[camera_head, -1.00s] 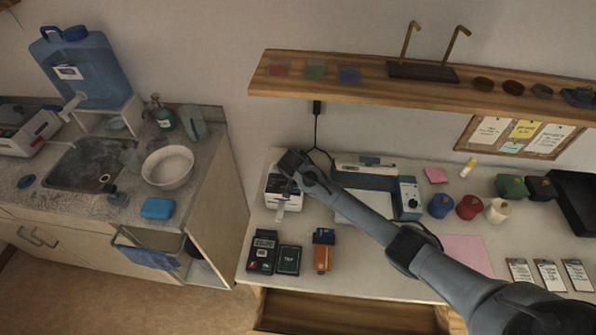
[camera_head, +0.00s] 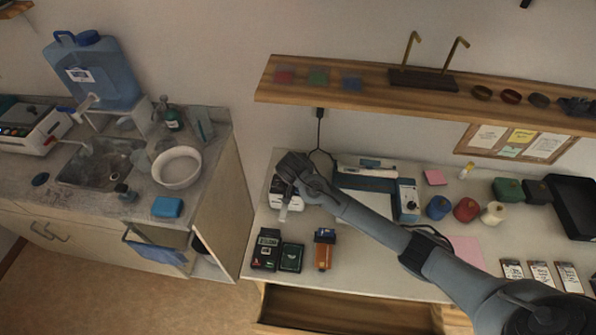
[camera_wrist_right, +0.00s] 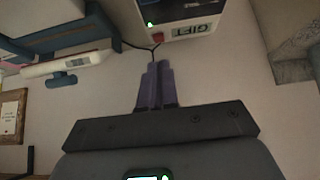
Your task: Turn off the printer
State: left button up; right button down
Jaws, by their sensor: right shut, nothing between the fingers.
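The printer (camera_head: 275,196) is a small white device at the left end of the desk, partly hidden under my right arm. A pale strip shows at its front. In the right wrist view the printer (camera_wrist_right: 195,30) is at the top, with a label reading "GIFT", a lit green light (camera_wrist_right: 150,24) and a red button (camera_wrist_right: 157,37). My right gripper (camera_wrist_right: 155,66) is shut and empty. Its fingertips appear just below the red button in that view, with a small visible gap. In the head view my right gripper (camera_head: 292,188) is over the printer. My left gripper is not in view.
In front lie a dark calculator-like device (camera_head: 266,249), a green box (camera_head: 291,257) and an orange-brown item (camera_head: 323,256). A wooden shelf (camera_head: 420,101) hangs above. The sink counter is left, across a gap.

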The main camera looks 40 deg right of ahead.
jog(key=shift+s+a+r, duration=0.95)
jog(key=shift+a, duration=0.1)
